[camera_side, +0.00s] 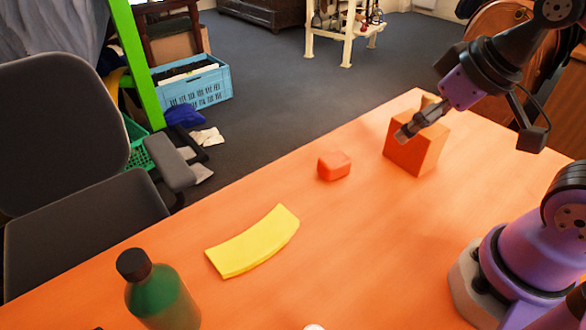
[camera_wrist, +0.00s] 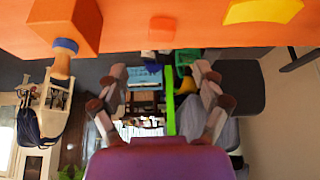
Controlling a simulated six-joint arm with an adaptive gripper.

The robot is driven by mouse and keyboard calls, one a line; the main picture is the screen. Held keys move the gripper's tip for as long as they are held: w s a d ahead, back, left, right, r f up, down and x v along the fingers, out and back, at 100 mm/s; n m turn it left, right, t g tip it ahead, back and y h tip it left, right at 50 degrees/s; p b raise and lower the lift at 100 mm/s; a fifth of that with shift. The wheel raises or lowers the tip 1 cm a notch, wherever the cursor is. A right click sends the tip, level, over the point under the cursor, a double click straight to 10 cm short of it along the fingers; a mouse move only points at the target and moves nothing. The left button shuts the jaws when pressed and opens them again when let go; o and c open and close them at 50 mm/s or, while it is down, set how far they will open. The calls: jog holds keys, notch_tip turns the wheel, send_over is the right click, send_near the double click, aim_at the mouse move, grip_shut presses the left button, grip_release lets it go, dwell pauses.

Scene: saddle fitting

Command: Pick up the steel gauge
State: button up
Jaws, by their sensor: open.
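I cannot make out a steel gauge in either view. My gripper (camera_side: 408,130) is open, with its dark fingers in front of the upper part of an orange box in the side view. In the wrist view my gripper (camera_wrist: 159,76) shows its two fingers spread wide, with nothing between them but the distant room. A small tan piece (camera_side: 429,101) stands on the box top, partly hidden by my gripper. In the wrist view this piece (camera_wrist: 62,64) looks tan with a blue band.
The orange box (camera_side: 408,153) stands on the orange table (camera_side: 330,235). A small red-orange block (camera_side: 334,166), a yellow curved piece (camera_side: 254,241) and a green bottle (camera_side: 160,297) are also on it. A white thing (camera_side: 314,327) is cut off at the bottom edge. Mid-table is mostly clear.

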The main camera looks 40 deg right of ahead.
dwell(0.3)
jog(key=n+g+y, duration=0.2)
jog(key=n+g, duration=0.7)
jog(key=n, duration=2)
send_near(311, 326)
jog(key=f, duration=0.1)
jog(key=shift+n+g, duration=0.3)
jog(key=shift+n, duration=0.3)
jog(key=x, duration=0.6)
jog(key=shift+s+a, duration=0.35)
jog(key=shift+s, duration=0.1)
jog(key=x, duration=0.5)
jog(key=shift+s+f, duration=0.1)
grip_shut()
